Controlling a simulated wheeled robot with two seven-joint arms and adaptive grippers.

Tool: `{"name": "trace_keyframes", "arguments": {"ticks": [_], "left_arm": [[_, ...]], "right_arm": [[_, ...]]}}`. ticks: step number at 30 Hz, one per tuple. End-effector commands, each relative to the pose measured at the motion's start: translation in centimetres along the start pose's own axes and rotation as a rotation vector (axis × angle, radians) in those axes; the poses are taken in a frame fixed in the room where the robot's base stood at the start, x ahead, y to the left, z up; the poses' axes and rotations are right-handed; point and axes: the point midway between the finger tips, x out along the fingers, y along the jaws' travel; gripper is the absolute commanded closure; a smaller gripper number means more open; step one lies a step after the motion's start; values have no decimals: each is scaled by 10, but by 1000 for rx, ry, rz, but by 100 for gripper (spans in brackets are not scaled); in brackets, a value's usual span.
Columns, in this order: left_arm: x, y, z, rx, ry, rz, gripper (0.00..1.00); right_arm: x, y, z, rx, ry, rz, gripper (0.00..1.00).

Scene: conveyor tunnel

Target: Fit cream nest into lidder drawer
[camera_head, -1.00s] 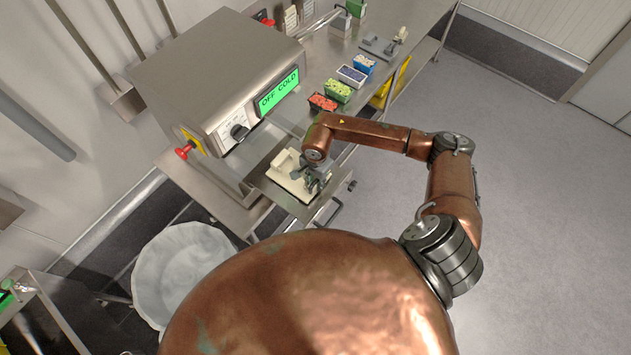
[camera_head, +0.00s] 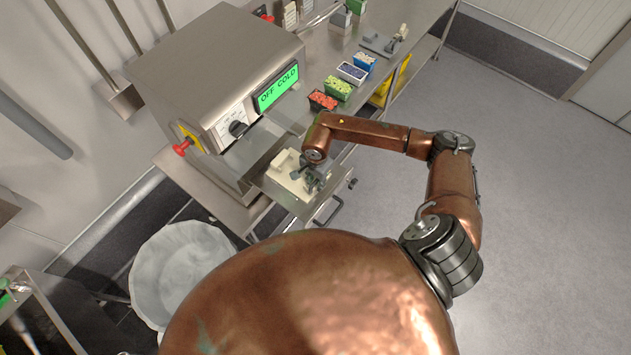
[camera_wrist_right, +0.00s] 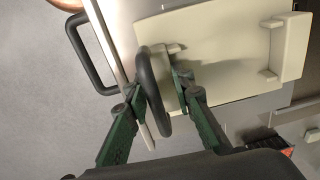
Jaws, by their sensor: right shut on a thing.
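The cream nest (camera_head: 284,184) is a pale block-like tray with raised parts, at the front of the grey lidder (camera_head: 212,67). It lies on or just above the metal drawer surface (camera_head: 272,192); whether it is seated I cannot tell. My right gripper (camera_head: 312,180) is over its right side. In the right wrist view the nest (camera_wrist_right: 225,60) fills the upper right, and my right gripper (camera_wrist_right: 160,88) is closed around a dark loop handle (camera_wrist_right: 152,88) at the nest's edge. The nest's underside is hidden. My left gripper is not in view.
Small tubs of red (camera_head: 322,101), green (camera_head: 338,88) and blue (camera_head: 352,73) pieces stand on the bench to the right of the lidder. The lidder display (camera_head: 278,88) reads "OFF COLD". A white-lined bin (camera_head: 180,265) stands at lower left. The floor at right is clear.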

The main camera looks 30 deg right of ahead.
Motion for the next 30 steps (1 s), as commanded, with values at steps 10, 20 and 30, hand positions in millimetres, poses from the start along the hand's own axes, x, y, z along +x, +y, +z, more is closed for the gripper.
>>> {"name": "trace_keyframes", "arguments": {"ticks": [10,20,30], "left_arm": [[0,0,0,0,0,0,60],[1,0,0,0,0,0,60],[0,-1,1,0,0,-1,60]], "right_arm": [[0,-1,0,0,0,-2,68],[0,0,0,0,0,-1,57],[-27,-1,-1,-2,3,-3,57]]}}
